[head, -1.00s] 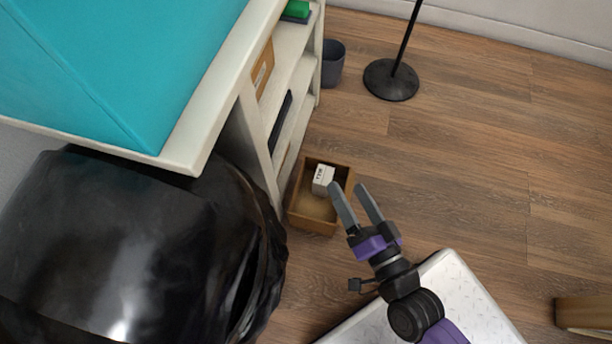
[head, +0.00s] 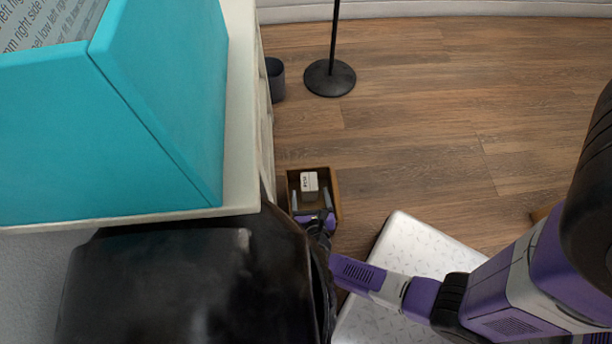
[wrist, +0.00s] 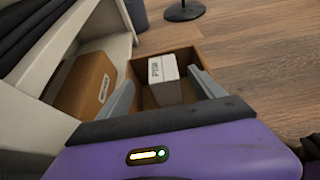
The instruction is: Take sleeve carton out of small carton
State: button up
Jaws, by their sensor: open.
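The sleeve carton (head: 309,182) is a small white box with dark print, standing inside the small carton (head: 337,193), an open brown box on the floor. In the wrist view the sleeve carton (wrist: 164,80) is near the far side of the small carton (wrist: 190,52), between my fingers in the picture and beyond them. My gripper (head: 311,204) is open and empty, at the near side of the small carton. In the wrist view my gripper (wrist: 163,92) has its fingers apart, with no contact on the sleeve carton visible.
A white shelf unit (wrist: 40,52) stands close on the left, with a labelled brown box (wrist: 86,88) on its low shelf. A large black glossy object (head: 190,285) is beside my arm. A grey bin (head: 275,78) and a stand base (head: 329,78) are farther off.

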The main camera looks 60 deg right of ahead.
aim_at(310, 183)
jog(key=b+x, duration=0.1)
jog(key=x, duration=0.2)
jog(key=b+x, duration=0.2)
jog(key=x, duration=0.2)
jog(key=shift+d+f, duration=0.25)
jog(key=shift+d, duration=0.1)
jog(key=c, duration=1.6)
jog(key=shift+c, duration=0.2)
jog(key=shift+r, duration=0.1)
